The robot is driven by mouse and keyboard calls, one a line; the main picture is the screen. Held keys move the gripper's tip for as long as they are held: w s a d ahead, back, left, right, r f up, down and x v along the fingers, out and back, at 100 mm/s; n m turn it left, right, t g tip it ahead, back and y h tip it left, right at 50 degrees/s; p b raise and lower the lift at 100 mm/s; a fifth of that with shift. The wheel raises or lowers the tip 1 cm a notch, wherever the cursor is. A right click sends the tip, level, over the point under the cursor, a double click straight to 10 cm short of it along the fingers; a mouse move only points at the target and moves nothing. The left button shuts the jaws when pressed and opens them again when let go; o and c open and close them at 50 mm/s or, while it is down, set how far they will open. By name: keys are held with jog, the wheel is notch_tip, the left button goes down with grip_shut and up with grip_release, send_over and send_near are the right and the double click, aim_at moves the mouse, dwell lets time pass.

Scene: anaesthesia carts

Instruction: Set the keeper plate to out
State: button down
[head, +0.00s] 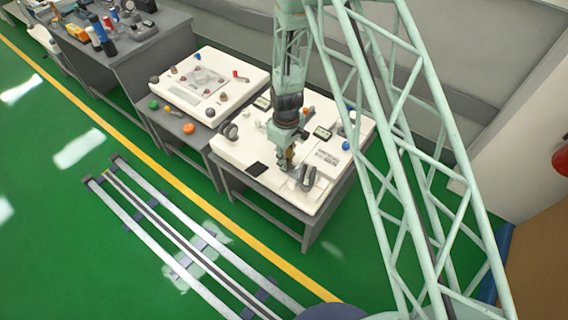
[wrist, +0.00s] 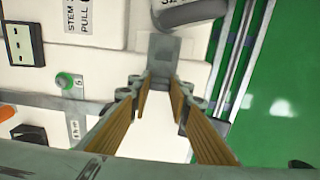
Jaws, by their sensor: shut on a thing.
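My gripper (head: 287,160) is low over the near part of the white cart top (head: 262,162). In the wrist view its two ribbed yellow-brown fingers (wrist: 161,82) reach forward and are shut on a small grey plate (wrist: 163,48) between their tips. I take this to be the keeper plate; no label on it is readable. A grey rounded bar (wrist: 193,12) lies just beyond it, also seen as an upright grey loop (head: 308,178) right of the gripper in the head view. The plate's lower part and its mount are hidden.
A "STEM PULL" label (wrist: 82,18), a green knob (wrist: 66,82) and a black-framed block (wrist: 25,42) lie left of the fingers. A second white cart top (head: 190,100) stands to the left. Green floor and rails (head: 160,225) lie in front.

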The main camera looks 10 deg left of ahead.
jog(key=shift+w+a, duration=0.15)
jog(key=shift+a, duration=0.05)
jog(key=c, duration=2.4)
grip_release()
jog(key=shift+a, duration=0.1)
jog(key=shift+r, duration=0.1)
notch_tip(320, 180, up, 12)
